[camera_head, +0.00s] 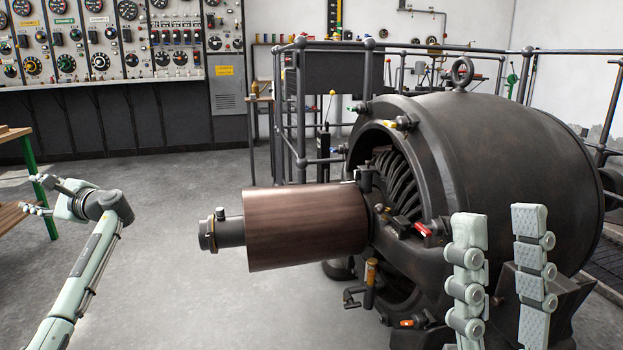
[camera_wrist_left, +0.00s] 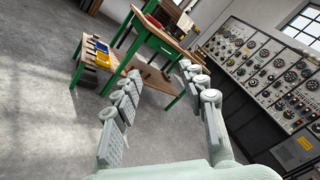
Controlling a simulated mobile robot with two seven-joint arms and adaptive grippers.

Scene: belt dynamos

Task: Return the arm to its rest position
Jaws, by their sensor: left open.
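My left arm reaches in from the left of the head view, with my left gripper (camera_head: 38,195) at the left edge beside a wooden bench. In the left wrist view, the fingers of my left gripper (camera_wrist_left: 160,75) are spread apart with nothing between them. My right gripper (camera_head: 499,222) points up at the lower right of the head view, in front of the dynamo. Its two pale fingers stand apart with nothing held between them. The rest of my right arm is out of the frame.
A large dark dynamo (camera_head: 520,150) with a copper-brown cylinder (camera_head: 305,225) on its shaft fills the right. Railings (camera_head: 300,110) stand behind it. A control panel (camera_head: 100,40) lines the back wall. A green-legged bench (camera_wrist_left: 165,45) stands ahead of the left gripper. Floor between is clear.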

